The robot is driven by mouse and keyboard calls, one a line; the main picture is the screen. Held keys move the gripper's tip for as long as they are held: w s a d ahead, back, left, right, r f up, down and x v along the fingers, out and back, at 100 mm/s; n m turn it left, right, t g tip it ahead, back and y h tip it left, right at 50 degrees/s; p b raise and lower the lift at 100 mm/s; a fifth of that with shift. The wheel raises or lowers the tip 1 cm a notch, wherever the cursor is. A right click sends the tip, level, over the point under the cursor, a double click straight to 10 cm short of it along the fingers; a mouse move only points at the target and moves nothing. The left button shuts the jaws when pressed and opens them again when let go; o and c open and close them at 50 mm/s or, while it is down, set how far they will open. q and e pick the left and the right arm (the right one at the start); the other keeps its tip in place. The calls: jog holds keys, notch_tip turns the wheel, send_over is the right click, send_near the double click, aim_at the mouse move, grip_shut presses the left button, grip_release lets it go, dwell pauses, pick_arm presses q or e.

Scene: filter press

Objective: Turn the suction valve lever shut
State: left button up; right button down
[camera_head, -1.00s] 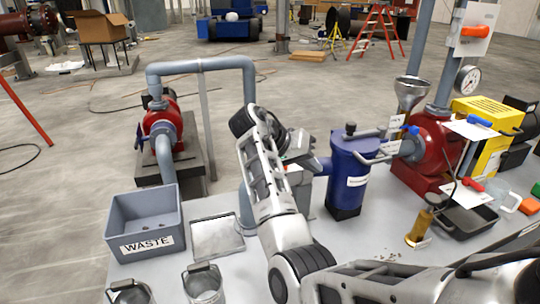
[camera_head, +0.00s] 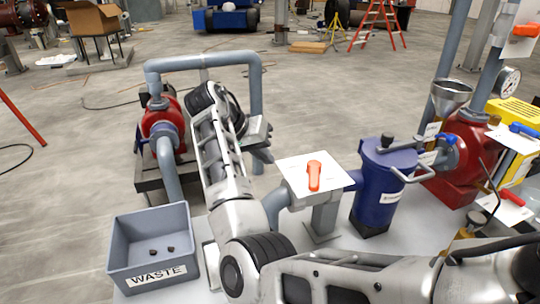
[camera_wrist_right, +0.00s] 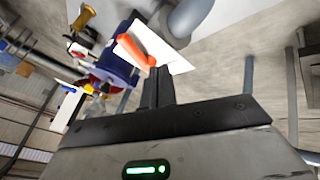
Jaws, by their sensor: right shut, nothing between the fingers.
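An orange lever (camera_head: 314,175) sits on a square white plate (camera_head: 292,172) atop a grey valve in the pipe left of the blue canister (camera_head: 382,190). No readable label shows on this plate. The lever points roughly toward me. My right gripper (camera_head: 264,150) is shut and empty, just left of and beyond the plate, apart from the lever. In the right wrist view the shut fingers (camera_wrist_right: 158,86) show in front of the orange lever (camera_wrist_right: 136,50) and its white plate (camera_wrist_right: 170,52). My left gripper is not in view.
A grey WASTE bin (camera_head: 152,273) holding small dark bits stands at the left. A red pump (camera_head: 162,122) with a grey pipe arch (camera_head: 200,62) is behind my arm. A red pump (camera_head: 462,160), blue lever (camera_head: 525,129) and red lever (camera_head: 512,196) are at the right.

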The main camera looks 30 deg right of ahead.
aim_at(314, 174)
pick_arm(q)
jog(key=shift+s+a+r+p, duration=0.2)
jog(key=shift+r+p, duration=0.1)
jog(key=shift+p, duration=0.55)
pick_arm(e)
jog(key=s+d+f, duration=0.3)
jog(key=d+f, duration=0.3)
jog(key=d, duration=0.2)
jog(key=shift+f, duration=0.3)
